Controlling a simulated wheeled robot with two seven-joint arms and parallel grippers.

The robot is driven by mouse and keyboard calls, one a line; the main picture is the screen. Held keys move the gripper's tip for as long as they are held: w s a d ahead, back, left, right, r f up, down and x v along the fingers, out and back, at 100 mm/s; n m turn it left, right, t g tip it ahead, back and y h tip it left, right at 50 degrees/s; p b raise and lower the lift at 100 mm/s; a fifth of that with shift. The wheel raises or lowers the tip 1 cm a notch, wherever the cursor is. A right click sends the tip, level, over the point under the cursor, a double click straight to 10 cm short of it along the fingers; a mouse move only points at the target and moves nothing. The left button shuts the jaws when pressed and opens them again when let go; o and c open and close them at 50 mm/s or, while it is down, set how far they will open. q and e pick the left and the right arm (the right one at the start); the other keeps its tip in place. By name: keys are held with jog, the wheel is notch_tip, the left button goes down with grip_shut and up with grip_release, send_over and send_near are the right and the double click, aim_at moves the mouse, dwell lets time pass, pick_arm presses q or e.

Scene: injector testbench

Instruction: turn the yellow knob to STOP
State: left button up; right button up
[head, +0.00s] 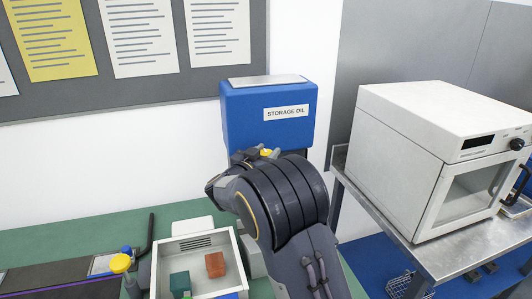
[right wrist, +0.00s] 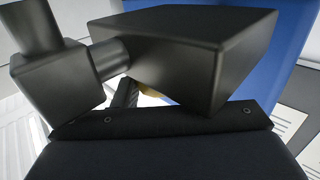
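A blue box labelled STORAGE OIL (head: 250,125) stands against the wall in the middle of the head view. A small yellow part, probably the yellow knob (head: 266,153), shows just below the box, beside the dark end of my right arm. My right gripper (head: 248,158) reaches up to this spot. My own wrist hides most of it, and its fingertips cannot be made out. In the right wrist view a sliver of yellow (right wrist: 152,91) shows behind dark blocky parts. I cannot tell whether the gripper touches it. No STOP mark is readable. My left gripper is not in view.
A grey-white tray (head: 154,268) holds a red-brown block (head: 215,265) and green blocks. Another yellow round-topped part (head: 120,263) stands left of it on the green table (head: 50,240). A white oven (head: 400,150) sits on a metal bench at the right.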

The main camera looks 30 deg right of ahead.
jog(key=shift+c, duration=1.3)
